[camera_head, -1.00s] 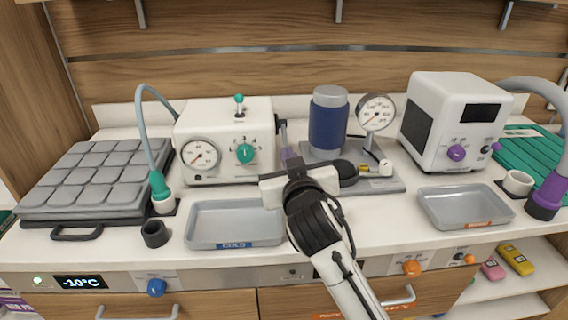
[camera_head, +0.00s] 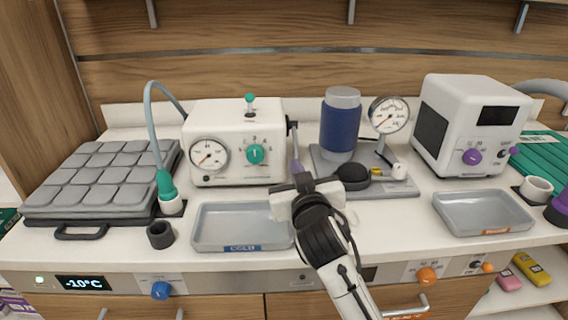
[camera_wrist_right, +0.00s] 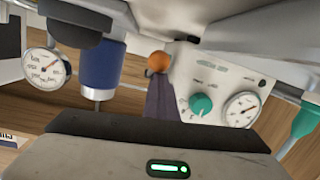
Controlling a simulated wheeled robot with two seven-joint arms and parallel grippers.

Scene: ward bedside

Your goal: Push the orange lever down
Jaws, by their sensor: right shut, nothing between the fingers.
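The orange lever's ball knob (camera_wrist_right: 158,62) shows in the right wrist view, beside the white box with the green dial (camera_wrist_right: 210,95). In the head view, the white box (camera_head: 222,172) stands at the back left of centre. A dark arm is at its right side; the orange knob cannot be made out there. My right gripper (camera_head: 296,164) is at the box's front right corner, with its purple fingers shut and empty. In the wrist view, the fingers (camera_wrist_right: 160,102) end right by the orange knob; I cannot tell whether they touch it. My left gripper is not in view.
A blue canister (camera_head: 340,128) and a gauge (camera_head: 388,114) stand on a grey base just right of my gripper. Grey trays (camera_head: 240,212) (camera_head: 480,215) lie in front. A black rounded piece (camera_head: 352,172) is close to my wrist.

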